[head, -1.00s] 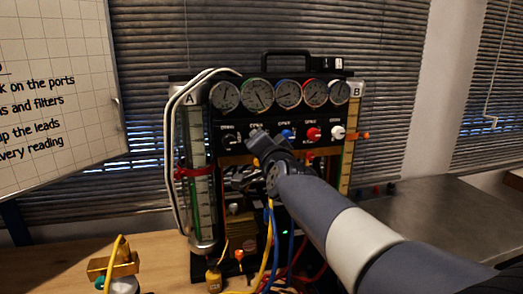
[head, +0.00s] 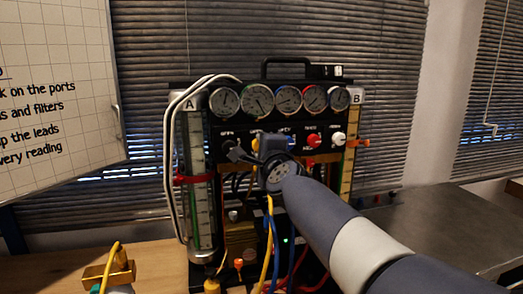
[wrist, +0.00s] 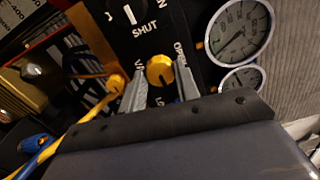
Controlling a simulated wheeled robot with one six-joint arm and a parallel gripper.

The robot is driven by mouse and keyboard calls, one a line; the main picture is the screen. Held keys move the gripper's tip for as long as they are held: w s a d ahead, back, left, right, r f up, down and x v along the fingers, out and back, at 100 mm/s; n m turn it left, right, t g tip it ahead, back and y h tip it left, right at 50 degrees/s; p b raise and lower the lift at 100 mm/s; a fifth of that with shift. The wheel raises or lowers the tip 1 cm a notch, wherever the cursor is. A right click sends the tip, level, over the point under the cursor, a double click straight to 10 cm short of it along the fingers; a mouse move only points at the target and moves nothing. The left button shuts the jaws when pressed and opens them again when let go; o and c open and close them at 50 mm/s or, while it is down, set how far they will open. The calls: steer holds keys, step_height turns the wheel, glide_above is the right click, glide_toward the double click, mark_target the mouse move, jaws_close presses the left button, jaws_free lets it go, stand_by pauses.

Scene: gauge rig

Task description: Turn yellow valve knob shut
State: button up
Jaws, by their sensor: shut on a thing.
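The yellow valve knob (wrist: 160,70) is on the rig's black panel in the wrist view, with lettering printed around it. My gripper (wrist: 158,78) has one finger on each side of the knob and is shut on it. The exact pointer position of the knob is too small to tell. In the head view my gripper (head: 254,146) is at the knob row below the gauges and hides most of the yellow knob.
A black knob (wrist: 128,14) sits beside the yellow one, near the word SHUT. Blue, red (head: 314,140) and white (head: 338,138) knobs are to the right. Gauges (head: 258,101) line the top. A yellow hose (wrist: 70,128) and blue connector (wrist: 36,143) lie close below.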

steer(key=shift+m, duration=0.4)
steer(key=o, duration=1)
steer(key=shift+c, duration=0.2)
steer(key=v, duration=1)
steer(key=shift+s+p, duration=0.4)
steer(key=shift+w, duration=0.15)
steer(key=x, duration=1)
steer(key=shift+w+b, duration=0.3)
steer(key=shift+b, duration=0.15)
